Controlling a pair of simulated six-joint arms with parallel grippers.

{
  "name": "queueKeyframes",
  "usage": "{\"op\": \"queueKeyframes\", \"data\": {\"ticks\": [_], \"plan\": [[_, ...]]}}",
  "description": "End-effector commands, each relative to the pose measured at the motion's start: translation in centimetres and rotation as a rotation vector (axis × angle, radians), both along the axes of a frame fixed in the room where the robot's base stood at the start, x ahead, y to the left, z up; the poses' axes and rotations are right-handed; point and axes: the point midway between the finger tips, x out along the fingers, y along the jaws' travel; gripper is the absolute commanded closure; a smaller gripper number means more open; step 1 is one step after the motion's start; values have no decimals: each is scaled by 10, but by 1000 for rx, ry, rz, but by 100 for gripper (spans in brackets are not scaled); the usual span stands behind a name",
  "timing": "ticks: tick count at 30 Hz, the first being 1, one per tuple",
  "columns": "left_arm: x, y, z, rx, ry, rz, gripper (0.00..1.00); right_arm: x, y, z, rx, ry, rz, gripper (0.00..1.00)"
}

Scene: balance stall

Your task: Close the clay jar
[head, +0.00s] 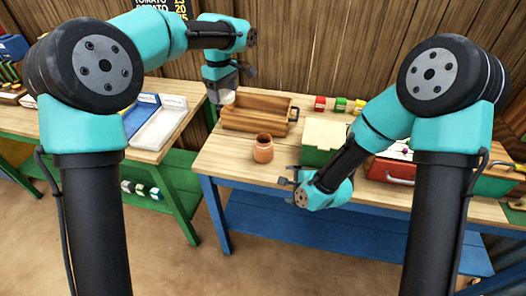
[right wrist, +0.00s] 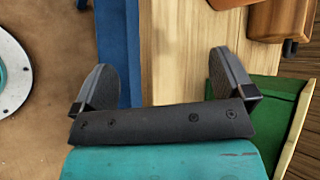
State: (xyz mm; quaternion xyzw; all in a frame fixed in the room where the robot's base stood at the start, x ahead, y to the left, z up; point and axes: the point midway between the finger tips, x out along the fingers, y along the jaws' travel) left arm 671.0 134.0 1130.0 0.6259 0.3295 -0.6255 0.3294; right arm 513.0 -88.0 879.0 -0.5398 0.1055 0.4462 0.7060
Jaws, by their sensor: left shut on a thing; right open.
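The clay jar (head: 263,150), small and orange-brown, stands upright on the wooden table, in front of a wooden tray. Its top looks uncovered, but it is small in the head view. My left gripper (head: 222,92) points down above the table's back left, left of the jar and higher than it. It is shut on a small pale thing (head: 222,98), too small to identify. My right gripper (head: 288,183) is open and empty at the table's front edge, right of the jar. Its spread fingers also show in the right wrist view (right wrist: 172,88).
The wooden tray (head: 240,121) with a dark handle lies behind the jar. A green box (head: 318,157) and a red toolbox (head: 392,171) stand to the right. Small coloured blocks (head: 340,104) sit at the back. A second table (head: 150,155) with a white case stands left, across a gap.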

Motion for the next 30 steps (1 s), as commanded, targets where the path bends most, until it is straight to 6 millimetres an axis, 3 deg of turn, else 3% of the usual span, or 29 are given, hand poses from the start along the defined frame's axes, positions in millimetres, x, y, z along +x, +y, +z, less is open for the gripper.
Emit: {"op": "queueKeyframes", "data": {"ticks": [21, 30], "plan": [[-6, -110, -76, 0, 2, 27, 55, 42, 24, 53, 727, 269, -600, 0], [-9, -129, -89, -1, 1, 34, 55, 48, 28, 64, 886, 331, -694, 0]]}}
